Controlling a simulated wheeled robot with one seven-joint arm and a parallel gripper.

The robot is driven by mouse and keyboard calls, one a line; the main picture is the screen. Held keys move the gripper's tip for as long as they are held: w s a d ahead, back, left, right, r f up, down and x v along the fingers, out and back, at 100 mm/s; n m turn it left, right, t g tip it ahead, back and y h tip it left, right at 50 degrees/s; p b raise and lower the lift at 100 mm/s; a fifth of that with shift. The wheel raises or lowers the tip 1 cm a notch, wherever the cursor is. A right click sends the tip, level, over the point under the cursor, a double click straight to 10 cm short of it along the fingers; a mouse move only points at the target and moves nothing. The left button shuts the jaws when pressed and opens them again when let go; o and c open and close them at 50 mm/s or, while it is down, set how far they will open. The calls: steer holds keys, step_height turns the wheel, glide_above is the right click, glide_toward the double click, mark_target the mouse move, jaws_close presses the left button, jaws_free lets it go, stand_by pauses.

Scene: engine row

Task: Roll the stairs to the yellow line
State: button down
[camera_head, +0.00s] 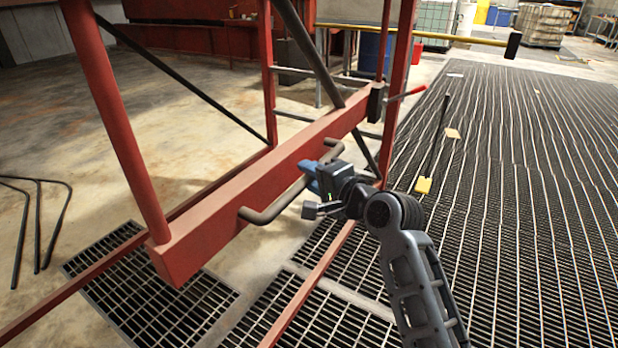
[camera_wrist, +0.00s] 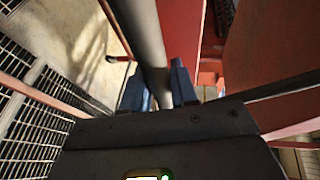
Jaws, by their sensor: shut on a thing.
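The stairs show as a large red steel frame (camera_head: 215,215) with uprights and dark diagonal braces. A grey bar handle (camera_head: 274,208) is fixed along the near side of its lower beam. My gripper (camera_head: 314,178), with blue fingers, is shut on this handle near its middle. In the wrist view, the handle (camera_wrist: 147,35) runs between the two blue fingers of my gripper (camera_wrist: 157,90). The steps are not clearly visible. I cannot make out a yellow line on the floor for certain.
A yellow bar (camera_head: 440,36) with a black end crosses behind the frame. Bent dark rods (camera_head: 38,225) are at the left. Pallet containers (camera_head: 543,25) stand far back.

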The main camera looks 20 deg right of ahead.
steer(key=shift+w+d, duration=0.25)
steer(key=shift+d, duration=0.25)
steer(key=shift+w+d, duration=0.25)
steer(key=shift+d, duration=0.2)
steer(key=c, duration=1)
jaws_free()
steer(key=shift+s+a, duration=0.1)
steer(key=shift+o, duration=0.2)
steer(key=v, duration=0.7)
steer(key=shift+s, duration=0.4)
